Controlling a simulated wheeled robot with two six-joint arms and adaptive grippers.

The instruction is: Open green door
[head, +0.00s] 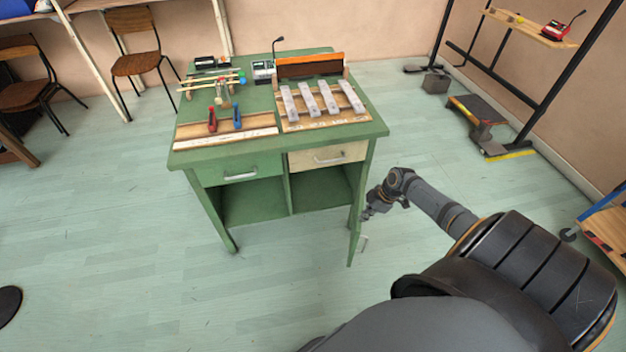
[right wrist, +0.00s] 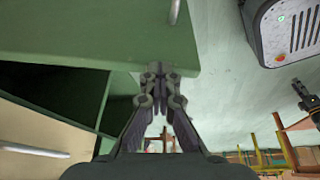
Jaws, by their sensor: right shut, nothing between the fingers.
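The green door (head: 356,229) stands swung out from the lower right compartment of the green desk (head: 180,158), seen nearly edge-on. Its pale handle (head: 364,243) is on the right-hand face. In the right wrist view the door (right wrist: 90,30) fills the upper left, with its handle (right wrist: 175,11) at the top edge. My right gripper (head: 368,212) is shut and empty, just right of the door near its upper part. Its fingertips (right wrist: 157,70) overlap the door's edge in the wrist view; contact cannot be told. My left gripper is not in view.
Above the open compartments (head: 322,188) are a green drawer (head: 205,174) and a cream drawer (head: 350,152), both shut. Percussion bars (head: 325,100) and mallets lie on the desktop. Black shelving (head: 520,95) stands at the right. The floor (head: 260,290) before the desk is clear.

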